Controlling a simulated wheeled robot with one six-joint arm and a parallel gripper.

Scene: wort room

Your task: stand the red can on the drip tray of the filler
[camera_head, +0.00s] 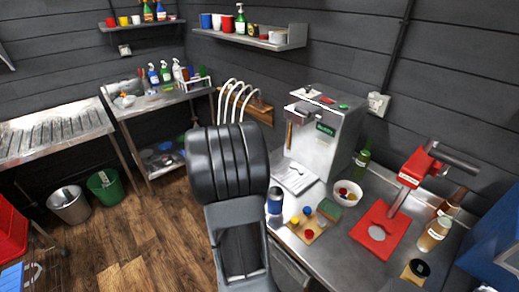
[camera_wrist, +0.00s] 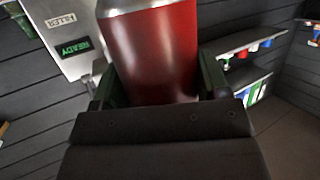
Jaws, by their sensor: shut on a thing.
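The red can (camera_wrist: 150,45) with a silver rim fills the middle of the wrist view. My gripper (camera_wrist: 158,82) is shut on it, one dark green jaw on each side. The filler (camera_head: 335,140) is a pale metal box on the counter in the head view, with a green display. Its drip tray (camera_head: 296,178) lies at its front foot, and I see no can on it. The filler, labelled with a "READY" display, also shows left of the can in the wrist view (camera_wrist: 78,30). In the head view my arm hides the gripper and the can.
On the counter (camera_head: 340,262) stand a blue-and-white can (camera_head: 274,201), a board with coloured caps (camera_head: 306,228), a bowl (camera_head: 347,193), a green bottle (camera_head: 362,160) and a red press (camera_head: 380,230). A wall shelf (camera_head: 250,38) hangs above.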

